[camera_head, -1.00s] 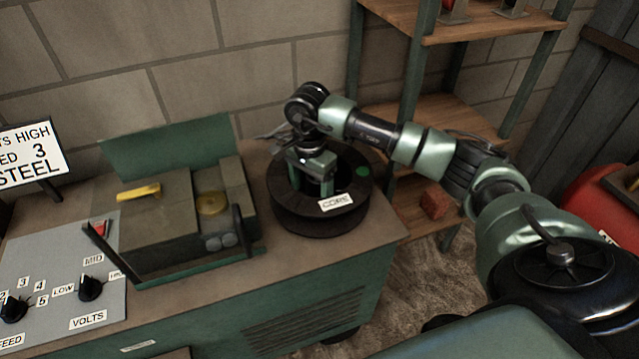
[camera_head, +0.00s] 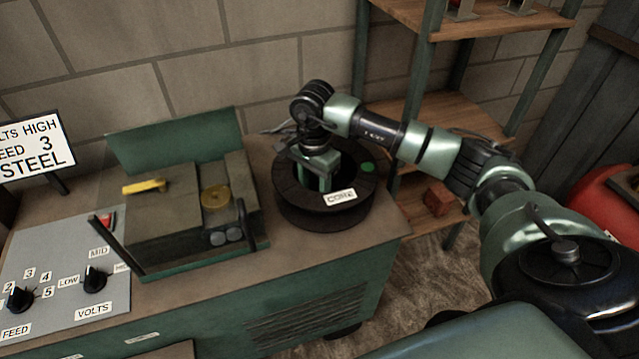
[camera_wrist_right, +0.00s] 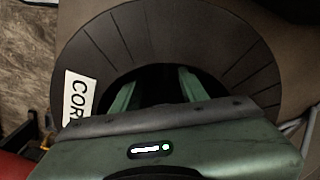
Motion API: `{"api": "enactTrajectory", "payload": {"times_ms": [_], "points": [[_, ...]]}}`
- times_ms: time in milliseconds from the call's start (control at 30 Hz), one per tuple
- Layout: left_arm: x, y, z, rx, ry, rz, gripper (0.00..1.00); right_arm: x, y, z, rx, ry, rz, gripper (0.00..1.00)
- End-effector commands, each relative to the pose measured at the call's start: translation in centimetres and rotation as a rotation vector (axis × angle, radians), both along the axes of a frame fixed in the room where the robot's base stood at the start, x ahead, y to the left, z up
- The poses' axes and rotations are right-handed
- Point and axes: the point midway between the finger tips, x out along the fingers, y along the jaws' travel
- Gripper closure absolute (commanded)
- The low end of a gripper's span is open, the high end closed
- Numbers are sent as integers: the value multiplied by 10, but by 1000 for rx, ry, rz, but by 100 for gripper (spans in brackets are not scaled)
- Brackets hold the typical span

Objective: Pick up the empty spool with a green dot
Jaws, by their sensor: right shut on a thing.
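The black spool (camera_head: 345,212) with a green dot (camera_head: 367,167) and a white "CORE" label (camera_head: 341,196) lies flat on the right end of the green bench top. My right gripper (camera_head: 322,184) reaches down into its middle from above and is shut on the spool. In the right wrist view the spool's flange (camera_wrist_right: 110,45) curves around the two green fingers (camera_wrist_right: 157,92). The fingertips are hidden in the dark centre. I cannot tell whether the spool holds any wire. My left gripper is not in view.
A wire-feed machine with an open green lid (camera_head: 175,138) stands left of the spool. A control panel (camera_head: 60,275) with knobs is at far left. A wooden shelf (camera_head: 460,120) stands behind right, with a red block (camera_head: 437,198). The brick wall is close behind the bench.

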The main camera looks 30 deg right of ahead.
Motion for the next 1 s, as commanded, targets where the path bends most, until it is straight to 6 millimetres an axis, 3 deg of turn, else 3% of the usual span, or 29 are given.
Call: {"api": "enactTrajectory", "payload": {"times_ms": [167,367,1000], "points": [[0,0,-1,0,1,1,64,2,-4,9,-6,-6,-6,100],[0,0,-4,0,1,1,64,3,-4,35,-6,-10,-7,100],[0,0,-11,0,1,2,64,2,-2,175,-4,-7,-5,100]]}}
